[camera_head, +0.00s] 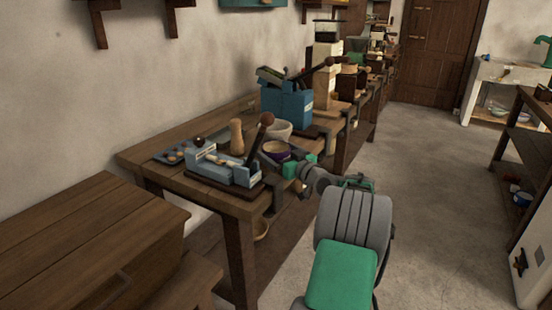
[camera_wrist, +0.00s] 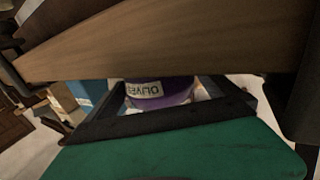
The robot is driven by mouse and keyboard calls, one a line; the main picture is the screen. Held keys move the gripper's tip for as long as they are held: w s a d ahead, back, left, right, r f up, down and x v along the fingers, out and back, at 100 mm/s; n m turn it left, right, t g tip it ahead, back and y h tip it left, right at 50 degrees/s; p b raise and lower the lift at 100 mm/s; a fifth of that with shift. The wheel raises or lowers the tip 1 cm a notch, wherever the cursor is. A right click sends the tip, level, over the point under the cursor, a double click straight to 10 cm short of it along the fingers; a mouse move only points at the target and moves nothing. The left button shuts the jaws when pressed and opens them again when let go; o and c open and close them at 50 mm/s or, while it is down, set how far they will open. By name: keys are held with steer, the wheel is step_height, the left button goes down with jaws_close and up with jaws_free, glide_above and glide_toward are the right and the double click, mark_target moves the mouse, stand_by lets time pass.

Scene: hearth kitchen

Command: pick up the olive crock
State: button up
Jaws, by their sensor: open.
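The olive crock (camera_head: 275,156) is a purple pot with a pale top, standing near the front edge of the wooden workbench (camera_head: 225,202). In the wrist view the olive crock (camera_wrist: 160,101) shows a white label reading OLIVES, upside down, and is partly hidden by the bench edge and a dark frame. My gripper (camera_head: 290,168) is open at the bench's front edge, close beside the crock on its right. I cannot tell whether it touches the crock.
A light blue slicer-like device (camera_head: 225,168) stands left of the crock, with a wooden pepper mill (camera_head: 237,137) and a pale bowl (camera_head: 278,130) behind. A large blue machine (camera_head: 287,103) stands farther back. The floor (camera_head: 420,170) to the right is clear.

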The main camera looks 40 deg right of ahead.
steer(key=c, duration=1.5)
steer(key=shift+c, duration=0.2)
steer(key=shift+r, duration=0.1)
